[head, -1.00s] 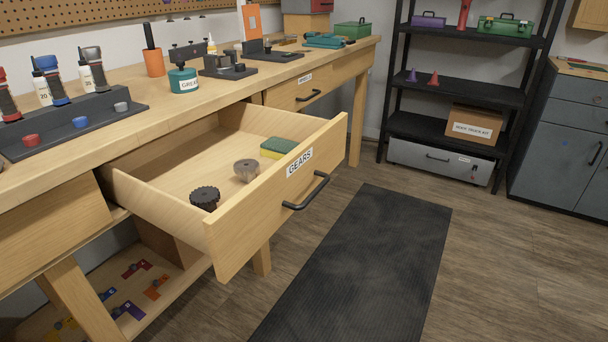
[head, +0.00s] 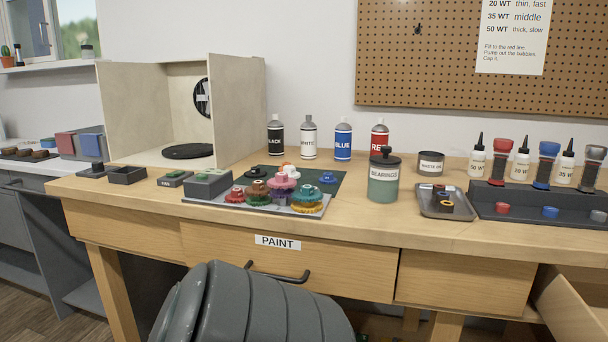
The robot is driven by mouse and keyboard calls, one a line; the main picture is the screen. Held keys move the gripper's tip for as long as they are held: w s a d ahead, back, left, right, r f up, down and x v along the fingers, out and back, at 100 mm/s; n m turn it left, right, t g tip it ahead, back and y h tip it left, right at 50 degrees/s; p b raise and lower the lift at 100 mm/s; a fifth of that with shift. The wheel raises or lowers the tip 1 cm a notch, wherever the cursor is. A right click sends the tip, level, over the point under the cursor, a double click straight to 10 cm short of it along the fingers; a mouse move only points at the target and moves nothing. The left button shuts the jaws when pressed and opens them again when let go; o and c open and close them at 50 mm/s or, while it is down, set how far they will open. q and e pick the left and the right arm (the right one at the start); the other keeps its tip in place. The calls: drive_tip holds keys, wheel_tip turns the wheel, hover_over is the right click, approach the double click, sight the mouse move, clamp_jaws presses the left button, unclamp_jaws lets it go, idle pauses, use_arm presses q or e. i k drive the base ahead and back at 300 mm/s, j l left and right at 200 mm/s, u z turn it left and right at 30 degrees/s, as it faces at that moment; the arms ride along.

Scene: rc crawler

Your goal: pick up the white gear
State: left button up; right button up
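Several coloured gears stand close together on a pale tray (head: 262,209) on the workbench, among them a red one (head: 235,195), a pink one (head: 284,182) and a teal and yellow one (head: 307,201). A small whitish piece (head: 289,169) with some orange shows behind them on a dark mat (head: 338,186). It is partly hidden, and I cannot tell for sure that it is the white gear. A blue gear (head: 328,178) lies on the mat to the right. Neither gripper is in view; a grey arm link of mine fills the bottom centre.
A spray booth (head: 240,110) stands at the back left. Spray cans, including a white-labelled one (head: 309,138), line the wall. A bearings jar (head: 384,180) and a metal tray (head: 447,203) stand to the right. The paint drawer (head: 345,270) is shut; an open drawer (head: 575,310) juts out at lower right.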

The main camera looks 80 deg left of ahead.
sight(291, 170)
drive_tip(key=u, duration=2.55)
drive_tip(key=i+j+z, duration=0.1)
drive_tip(key=i+j, duration=0.85)
drive_tip(key=k+j, duration=0.05)
drive_tip(key=j, duration=0.05)
